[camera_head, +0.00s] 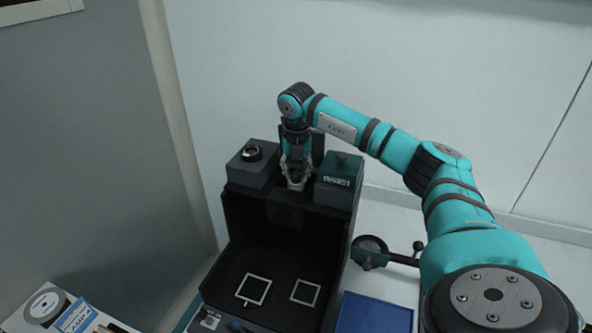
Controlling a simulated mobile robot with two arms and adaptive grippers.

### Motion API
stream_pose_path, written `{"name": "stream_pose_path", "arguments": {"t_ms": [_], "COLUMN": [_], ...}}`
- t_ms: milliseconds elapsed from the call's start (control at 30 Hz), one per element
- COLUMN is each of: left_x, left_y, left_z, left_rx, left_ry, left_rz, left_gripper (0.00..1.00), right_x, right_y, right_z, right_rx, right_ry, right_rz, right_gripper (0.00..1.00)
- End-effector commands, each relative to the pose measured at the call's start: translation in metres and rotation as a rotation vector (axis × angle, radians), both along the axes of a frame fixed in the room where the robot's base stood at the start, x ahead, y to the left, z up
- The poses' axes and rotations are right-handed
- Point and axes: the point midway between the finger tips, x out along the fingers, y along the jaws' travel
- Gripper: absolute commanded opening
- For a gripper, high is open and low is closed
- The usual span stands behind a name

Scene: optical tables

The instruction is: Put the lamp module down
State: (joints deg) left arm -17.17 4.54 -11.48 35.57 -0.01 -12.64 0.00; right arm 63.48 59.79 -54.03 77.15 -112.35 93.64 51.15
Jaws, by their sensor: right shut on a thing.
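My right gripper (297,178) points down over the back top of a black instrument housing (232,235). It is shut on the lamp module, which is dark and mostly hidden by the fingers and the surrounding dark parts; I cannot tell whether it touches the housing. A grey block with a round ring on top (252,165) is left of the gripper. A dark block with a green, labelled top and a knob (340,172) is close on its right. My left gripper is not in view.
Two white square outlines mark the housing's lower deck (278,285). A blue tray (374,315) lies to its right, near a dark round-ended device with a lever (372,252). Papers and a round object (45,305) are at the lower left. A wall stands behind.

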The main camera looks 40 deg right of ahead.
Motion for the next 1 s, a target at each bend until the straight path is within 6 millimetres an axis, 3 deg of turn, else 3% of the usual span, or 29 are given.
{"name": "stream_pose_path", "arguments": {"t_ms": [367, 400, 567, 867, 1000], "left_x": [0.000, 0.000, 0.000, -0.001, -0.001], "left_y": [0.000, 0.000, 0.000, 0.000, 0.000], "left_z": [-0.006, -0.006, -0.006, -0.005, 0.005], "left_rx": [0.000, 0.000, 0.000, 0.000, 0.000], "left_ry": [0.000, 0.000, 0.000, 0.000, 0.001], "left_rz": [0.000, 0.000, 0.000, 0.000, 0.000], "left_gripper": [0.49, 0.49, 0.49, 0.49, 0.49], "right_x": [-0.001, -0.002, -0.002, -0.003, -0.003], "right_y": [0.000, 0.000, 0.000, -0.001, -0.001], "right_z": [-0.012, -0.013, -0.014, -0.013, 0.003], "right_rx": [-0.001, -0.001, -0.001, -0.001, -0.002], "right_ry": [0.007, 0.008, 0.011, 0.015, 0.013], "right_rz": [-0.001, -0.001, -0.001, -0.003, -0.003], "right_gripper": [0.00, 0.27, 0.48, 0.49, 0.49]}}
